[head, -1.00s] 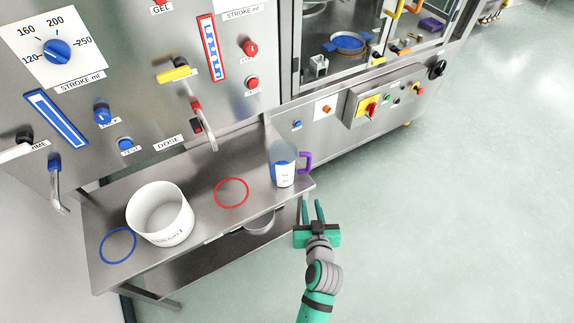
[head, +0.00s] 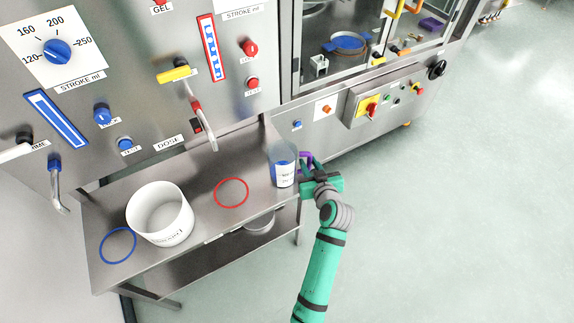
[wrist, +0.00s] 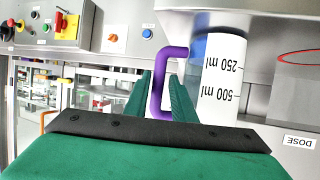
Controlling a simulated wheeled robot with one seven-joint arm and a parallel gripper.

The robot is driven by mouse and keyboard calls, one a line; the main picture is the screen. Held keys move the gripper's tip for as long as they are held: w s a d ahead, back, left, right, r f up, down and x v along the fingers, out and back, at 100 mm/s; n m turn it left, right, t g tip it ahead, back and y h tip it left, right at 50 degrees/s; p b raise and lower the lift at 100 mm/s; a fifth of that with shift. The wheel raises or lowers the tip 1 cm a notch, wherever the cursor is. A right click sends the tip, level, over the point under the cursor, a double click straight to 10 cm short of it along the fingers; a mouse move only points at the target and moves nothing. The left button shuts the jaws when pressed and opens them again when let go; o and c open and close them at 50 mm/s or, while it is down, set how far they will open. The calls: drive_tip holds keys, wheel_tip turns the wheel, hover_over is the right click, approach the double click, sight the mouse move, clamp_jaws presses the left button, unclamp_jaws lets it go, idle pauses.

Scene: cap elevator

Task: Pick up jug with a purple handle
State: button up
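The jug (head: 284,171) stands upright at the right end of the steel shelf, with blue content and a white label. Its purple handle (head: 305,158) faces right, toward my gripper (head: 310,168). The purple handle (wrist: 163,85) lies between the two green fingers of my gripper (wrist: 160,97). The fingers look apart, with a gap on each side of the handle, so my gripper is open around it. The fingertips are partly hidden in the head view.
A white bucket (head: 160,214) stands on the shelf (head: 200,222) to the left, beside a blue ring (head: 118,246) and a red ring (head: 231,193). A dispensing nozzle (head: 206,135) hangs above. The machine's control panel (head: 385,97) is behind. Open floor lies right.

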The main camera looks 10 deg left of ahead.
drive_tip(key=x, duration=0.5)
drive_tip(key=shift+s+d+f, duration=0.1)
drive_tip(key=shift+d+f, duration=0.05)
drive_tip(key=shift+f, duration=0.2)
drive_tip(key=shift+r, duration=0.1)
clamp_jaws()
